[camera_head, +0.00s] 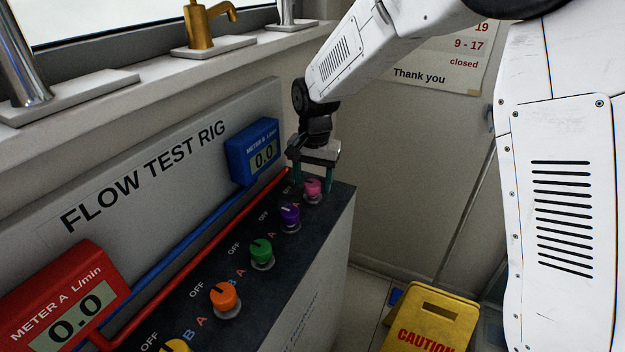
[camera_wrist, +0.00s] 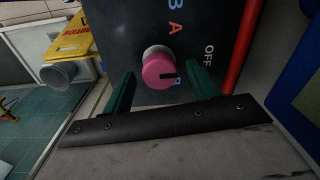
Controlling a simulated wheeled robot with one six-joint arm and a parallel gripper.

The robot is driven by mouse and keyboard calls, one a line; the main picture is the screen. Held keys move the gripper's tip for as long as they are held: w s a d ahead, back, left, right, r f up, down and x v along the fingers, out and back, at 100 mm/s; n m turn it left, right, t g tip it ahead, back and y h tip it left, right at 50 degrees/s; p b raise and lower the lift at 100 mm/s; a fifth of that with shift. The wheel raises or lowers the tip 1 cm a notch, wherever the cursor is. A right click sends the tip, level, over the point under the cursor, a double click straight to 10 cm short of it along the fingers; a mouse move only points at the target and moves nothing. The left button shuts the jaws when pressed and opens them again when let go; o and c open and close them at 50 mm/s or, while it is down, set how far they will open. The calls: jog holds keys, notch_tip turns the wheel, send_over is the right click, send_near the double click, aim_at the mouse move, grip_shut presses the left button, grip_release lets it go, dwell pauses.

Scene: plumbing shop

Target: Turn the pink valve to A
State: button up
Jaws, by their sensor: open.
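The pink valve (camera_head: 313,186) is the farthest knob on the dark top of the flow test rig. In the wrist view the pink valve (camera_wrist: 158,72) has a dark mark that runs to the right, the side where OFF is printed. The letter A (camera_wrist: 176,27) is above it there, and a B is partly covered beside it. My gripper (camera_head: 313,183) points down over the valve. In the wrist view its two green fingers (camera_wrist: 162,80) are apart, one on each side of the knob, with gaps visible. I cannot tell how deep the fingertips reach.
Purple (camera_head: 290,217), green (camera_head: 261,253), orange (camera_head: 225,299) and yellow knobs line the rig. Red meter A (camera_head: 62,300) and blue meter B (camera_head: 253,150) both read 0.0. Pipes run along the back panel. A yellow caution sign (camera_head: 430,322) stands on the floor at right.

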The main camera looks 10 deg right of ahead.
jog(key=shift+f, duration=0.2)
jog(key=c, duration=1)
jog(key=shift+n, duration=0.3)
jog(key=n, duration=0.5)
jog(key=shift+n, duration=0.4)
jog(key=n, duration=0.5)
jog(key=shift+a, duration=0.1)
jog(key=shift+r+n, duration=0.1)
jog(key=shift+n, duration=0.2)
